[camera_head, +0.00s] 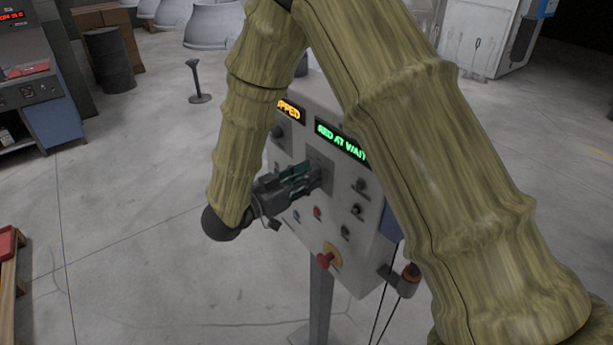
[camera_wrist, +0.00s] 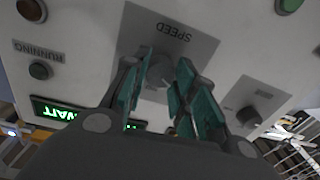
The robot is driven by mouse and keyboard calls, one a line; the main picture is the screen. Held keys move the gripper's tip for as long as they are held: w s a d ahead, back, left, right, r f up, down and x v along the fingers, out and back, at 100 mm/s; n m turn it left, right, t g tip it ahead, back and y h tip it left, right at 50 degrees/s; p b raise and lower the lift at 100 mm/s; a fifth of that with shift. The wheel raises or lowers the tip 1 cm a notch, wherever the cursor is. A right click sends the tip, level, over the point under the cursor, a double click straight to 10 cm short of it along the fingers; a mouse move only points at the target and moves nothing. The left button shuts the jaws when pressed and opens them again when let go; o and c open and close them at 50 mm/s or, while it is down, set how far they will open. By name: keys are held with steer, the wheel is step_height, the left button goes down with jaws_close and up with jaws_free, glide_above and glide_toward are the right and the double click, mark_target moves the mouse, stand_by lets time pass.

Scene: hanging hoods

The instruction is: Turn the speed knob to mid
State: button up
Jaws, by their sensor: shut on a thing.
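The speed knob (camera_wrist: 160,72) is a grey round knob on a grey plate (camera_wrist: 196,22) marked SPEED, upside down in the wrist view. My gripper (camera_wrist: 160,85) has its two teal-padded fingers on either side of the knob, shut on it. In the head view, my gripper (camera_head: 312,176) reaches the front of the control panel (camera_head: 335,255) from the left. There the fingers hide the knob. The knob's pointer and its setting cannot be made out.
The panel stands on a post (camera_head: 320,300). It carries a red emergency button (camera_head: 325,259), several smaller knobs and buttons, an orange display (camera_head: 289,109) and a green display (camera_head: 342,140).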

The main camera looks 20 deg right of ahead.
steer(key=shift+f+m+b, duration=0.1)
steer(key=shift+m+b, duration=0.2)
steer(key=shift+b, duration=0.25)
steer(key=m+b, duration=1.1)
steer(key=b, duration=0.8)
steer(key=shift+f+h, duration=0.1)
steer(key=shift+h, duration=0.2)
steer(key=shift+m+b, duration=0.4)
steer(key=o, duration=1.1)
steer(key=shift+c, duration=0.2)
